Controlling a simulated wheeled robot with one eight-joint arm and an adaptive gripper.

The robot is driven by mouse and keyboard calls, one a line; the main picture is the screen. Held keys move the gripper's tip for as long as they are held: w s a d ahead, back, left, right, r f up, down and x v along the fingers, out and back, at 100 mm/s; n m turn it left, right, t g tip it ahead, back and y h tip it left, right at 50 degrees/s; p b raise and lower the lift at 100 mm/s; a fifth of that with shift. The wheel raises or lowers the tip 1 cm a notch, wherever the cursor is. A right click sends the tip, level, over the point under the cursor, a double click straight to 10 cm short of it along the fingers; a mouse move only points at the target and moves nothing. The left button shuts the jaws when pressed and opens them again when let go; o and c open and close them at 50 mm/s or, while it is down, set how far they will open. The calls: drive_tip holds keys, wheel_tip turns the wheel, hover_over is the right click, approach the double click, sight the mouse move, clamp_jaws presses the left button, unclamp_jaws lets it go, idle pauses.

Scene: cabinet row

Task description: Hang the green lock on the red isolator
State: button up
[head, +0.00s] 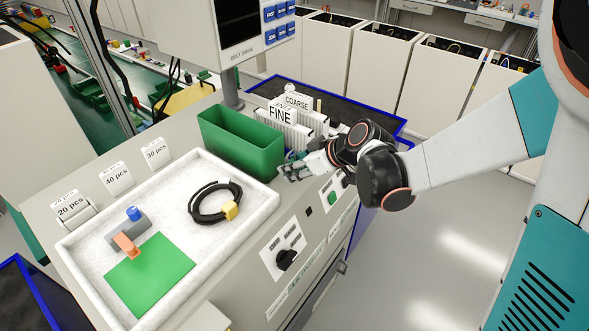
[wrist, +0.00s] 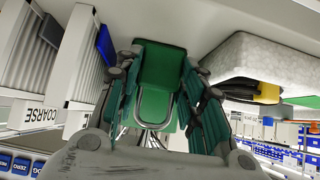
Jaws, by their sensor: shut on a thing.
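My gripper (head: 296,168) is beside the right end of the green bin (head: 240,145), above the cabinet top. The wrist view shows my gripper (wrist: 161,62) with its green-grey fingers closed in on both sides of the green lock (wrist: 166,70). A grey shackle loop shows on the lock, towards the camera. Part of the green there may be the bin behind; I cannot fully separate them. In the head view the lock is hidden by the fingers. I see no clear red isolator; a black rotary switch (head: 286,260) is on the cabinet's sloping front.
A white tray (head: 262,200) holds a black cable coil (head: 205,208) with a yellow plug, a green mat (head: 150,275) and a grey block with an orange-red piece (head: 126,244). Open floor lies right of the cabinet.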

wheel_tip(320, 180, up, 6)
drive_tip(key=p, duration=0.3)
drive_tip(key=shift+r+p, duration=0.2)
drive_tip(key=shift+p, duration=0.1)
drive_tip(key=shift+f, duration=0.1)
